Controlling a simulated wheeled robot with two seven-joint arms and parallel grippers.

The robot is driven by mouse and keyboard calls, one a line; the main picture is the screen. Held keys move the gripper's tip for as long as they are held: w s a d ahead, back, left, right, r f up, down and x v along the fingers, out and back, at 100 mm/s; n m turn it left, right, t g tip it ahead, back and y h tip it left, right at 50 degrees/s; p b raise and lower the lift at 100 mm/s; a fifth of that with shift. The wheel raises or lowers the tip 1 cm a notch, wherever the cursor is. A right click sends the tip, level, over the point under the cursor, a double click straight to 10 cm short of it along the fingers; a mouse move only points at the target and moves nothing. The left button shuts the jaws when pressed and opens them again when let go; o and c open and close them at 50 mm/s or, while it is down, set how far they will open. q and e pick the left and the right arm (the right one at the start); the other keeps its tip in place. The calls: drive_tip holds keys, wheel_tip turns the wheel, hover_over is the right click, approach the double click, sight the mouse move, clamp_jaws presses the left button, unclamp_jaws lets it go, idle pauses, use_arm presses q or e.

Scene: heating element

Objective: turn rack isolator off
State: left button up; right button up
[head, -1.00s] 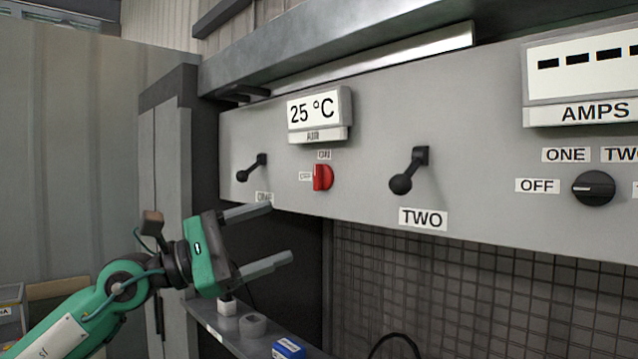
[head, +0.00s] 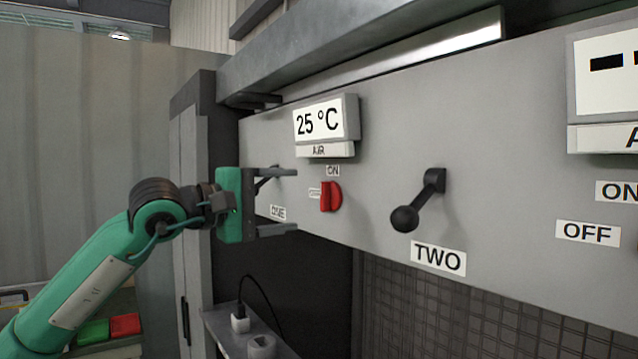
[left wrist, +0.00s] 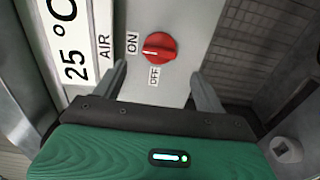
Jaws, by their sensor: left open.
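The red rotary switch (head: 331,196) sits on the grey panel under the AIR display, with an ON label above it and an OFF label at its left. In the head view its grip stands upright, towards ON. The switch also shows in the left wrist view (left wrist: 159,47), beyond and between the finger ends, with a pale mark on its ON side. My left gripper (head: 295,200) is open and empty, just left of the switch and apart from it. Its fingers point towards the switch, one higher and one lower. My right gripper is not in view.
A black lever (head: 420,203) marked TWO is to the right. The lever marked ONE (head: 266,177) is partly hidden behind my left gripper. The 25 °C display (head: 320,122) juts out above the switch. A shelf (head: 228,332) with a plug lies below.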

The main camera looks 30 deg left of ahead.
sight(321, 197)
use_arm(q)
drive_tip(key=x, duration=0.1)
drive_tip(key=p+x, duration=0.1)
drive_tip(key=x, duration=0.1)
drive_tip(key=p+x, duration=0.1)
drive_tip(key=shift+w+d+r, duration=0.15)
drive_tip(key=shift+w+r, duration=0.1)
drive_tip(key=shift+r, duration=0.05)
drive_tip(key=shift+p+x, duration=0.6)
drive_tip(key=shift+x, duration=0.3)
drive_tip(key=shift+w+f, duration=0.2)
drive_tip(key=shift+w, duration=0.15)
drive_tip(key=shift+d+f, duration=0.1)
drive_tip(key=c, duration=1)
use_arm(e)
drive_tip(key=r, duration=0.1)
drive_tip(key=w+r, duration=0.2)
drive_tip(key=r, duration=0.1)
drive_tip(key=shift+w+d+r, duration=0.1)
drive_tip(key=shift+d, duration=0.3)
